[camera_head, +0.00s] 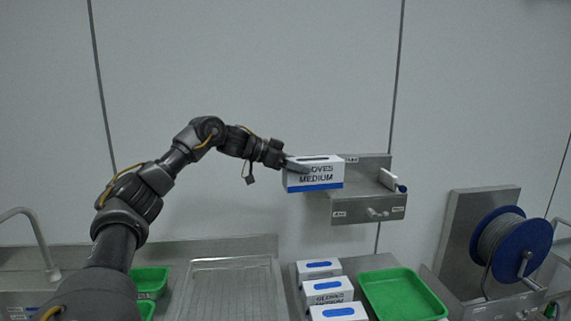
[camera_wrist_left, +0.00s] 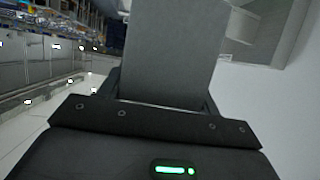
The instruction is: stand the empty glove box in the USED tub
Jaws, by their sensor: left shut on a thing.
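A white and blue glove box (camera_head: 315,184) marked GLOVES MEDIUM is in the head view, upright, with a dark slot in its top. My left gripper (camera_head: 297,165) is shut on its left end. The box is in front of the left part of a metal wall holder (camera_head: 368,210); I cannot tell whether it touches it. A grey surface fills the middle of the left wrist view, and I cannot tell what it is. No tub label reading USED is legible. My right gripper is not in view.
Several glove boxes with blue tops (camera_head: 328,285) stand on the counter below. A green tray (camera_head: 400,297) lies right of them, and small green tubs (camera_head: 150,280) are at left. A ribbed metal tray (camera_head: 228,290) is between. A blue hose reel (camera_head: 515,250) stands at right.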

